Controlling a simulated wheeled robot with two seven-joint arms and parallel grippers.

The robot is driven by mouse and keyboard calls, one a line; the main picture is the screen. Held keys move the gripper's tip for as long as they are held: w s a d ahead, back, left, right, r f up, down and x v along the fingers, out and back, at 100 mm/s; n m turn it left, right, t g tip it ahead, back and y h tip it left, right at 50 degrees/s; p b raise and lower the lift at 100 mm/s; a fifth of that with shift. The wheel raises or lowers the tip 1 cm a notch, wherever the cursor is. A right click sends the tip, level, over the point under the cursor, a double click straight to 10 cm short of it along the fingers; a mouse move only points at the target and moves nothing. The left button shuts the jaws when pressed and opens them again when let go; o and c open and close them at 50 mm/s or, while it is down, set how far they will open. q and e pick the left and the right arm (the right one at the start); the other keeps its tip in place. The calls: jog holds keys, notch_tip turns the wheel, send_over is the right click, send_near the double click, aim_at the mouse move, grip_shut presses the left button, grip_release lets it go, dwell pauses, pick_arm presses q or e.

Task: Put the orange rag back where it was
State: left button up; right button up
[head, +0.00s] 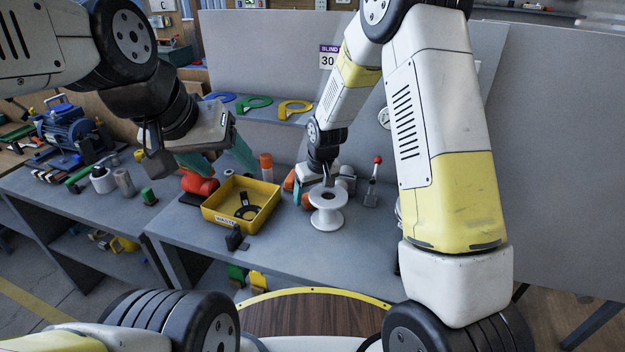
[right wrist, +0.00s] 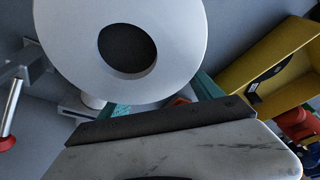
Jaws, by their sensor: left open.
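Orange cloth-like material, perhaps the orange rag (head: 289,181), shows beside my right gripper (head: 299,190), behind the white spool. A small orange patch also shows past the jaw in the right wrist view (right wrist: 179,100). I cannot tell whether the jaws hold it. My right gripper points down at the bench; its teal fingers are mostly hidden by the spool and its own body. My left gripper (head: 219,160) is open, its teal fingers apart, in the air above the bench, left of the orange-capped tube.
A white spool (head: 327,208) stands close in front of my right gripper. A yellow waste tray (head: 262,216) holds black parts. A red-knobbed lever (head: 372,183) stands to the right. A red object (head: 198,183) and an orange-capped tube (head: 266,168) stand behind the tray. The front right bench is clear.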

jog(key=v, duration=1.2)
jog(key=shift+r, duration=0.1)
jog(key=s+d+r+m+t, duration=0.1)
jog(key=s+d+r+m, duration=0.1)
jog(key=s+d+r, duration=0.75)
jog(key=s+d+r+m+t, duration=0.1)
jog(key=s+r, duration=0.2)
jog(key=s, duration=0.4)
jog(key=s+d+r+m+t, duration=0.1)
jog(key=s+d+r, duration=0.1)
jog(key=s, duration=0.5)
jog(key=shift+r+m+y, duration=0.3)
jog(key=shift+r+m, duration=0.1)
jog(key=shift+r, duration=0.3)
